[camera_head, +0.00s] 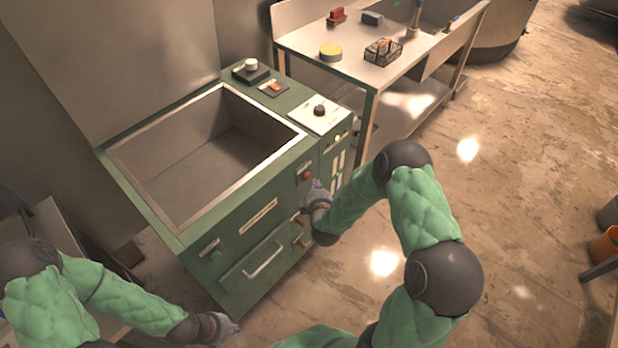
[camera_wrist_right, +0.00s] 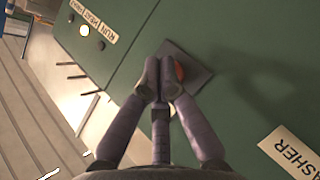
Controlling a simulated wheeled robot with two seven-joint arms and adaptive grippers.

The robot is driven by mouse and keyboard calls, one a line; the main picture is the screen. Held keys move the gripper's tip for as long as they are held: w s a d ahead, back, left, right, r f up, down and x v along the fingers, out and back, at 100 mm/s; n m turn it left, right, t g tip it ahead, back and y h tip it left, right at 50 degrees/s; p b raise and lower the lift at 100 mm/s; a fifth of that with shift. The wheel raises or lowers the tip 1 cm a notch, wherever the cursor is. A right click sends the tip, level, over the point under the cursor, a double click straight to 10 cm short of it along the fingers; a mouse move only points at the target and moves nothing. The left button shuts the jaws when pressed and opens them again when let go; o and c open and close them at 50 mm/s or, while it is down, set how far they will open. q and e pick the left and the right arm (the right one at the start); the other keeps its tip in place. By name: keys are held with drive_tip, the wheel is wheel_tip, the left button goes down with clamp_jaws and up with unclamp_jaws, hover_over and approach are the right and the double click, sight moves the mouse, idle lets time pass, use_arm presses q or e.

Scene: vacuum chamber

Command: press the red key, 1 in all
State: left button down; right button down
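The red key (camera_head: 306,175) is a round button on a small dark plate on the front of the green machine (camera_head: 250,232). In the right wrist view the red key (camera_wrist_right: 179,70) shows as a red edge, partly hidden behind my fingertips. My right gripper (camera_head: 315,188) is just in front of and below it in the head view. Its fingertips (camera_wrist_right: 160,80) are together in the wrist view, with nothing seen between them. I cannot tell whether they touch the key. My left gripper (camera_head: 232,326) hangs low at the bottom left, away from the machine's panel.
The machine has an open basin (camera_head: 215,150) on top and a drawer handle (camera_head: 262,262) below. A lit button (camera_wrist_right: 84,30) and a label (camera_wrist_right: 292,150) are near the red key. A metal table (camera_head: 340,66) with several small objects stands behind.

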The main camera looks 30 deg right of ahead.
drive_tip(key=s, duration=0.1)
drive_tip(key=s+d, duration=0.1)
drive_tip(key=s, duration=0.1)
drive_tip(key=s+d, duration=0.1)
drive_tip(key=shift+s, duration=0.35)
idle(0.3)
idle(0.7)
drive_tip(key=s+a+f+m+g+y, duration=0.55)
drive_tip(key=a+f, duration=0.45)
drive_tip(key=a, duration=0.2)
drive_tip(key=s+a+f+m+g+y, duration=0.1)
drive_tip(key=s+a+f+m+g, duration=0.1)
drive_tip(key=s+a, duration=0.3)
drive_tip(key=s+a+f+m+g+y, duration=0.2)
drive_tip(key=s+a+m+g, duration=0.3)
drive_tip(key=s, duration=0.6)
drive_tip(key=shift+s+a+f, duration=0.35)
drive_tip(key=shift+a+f, duration=0.05)
drive_tip(key=shift+a, duration=0.05)
drive_tip(key=shift+g, duration=0.25)
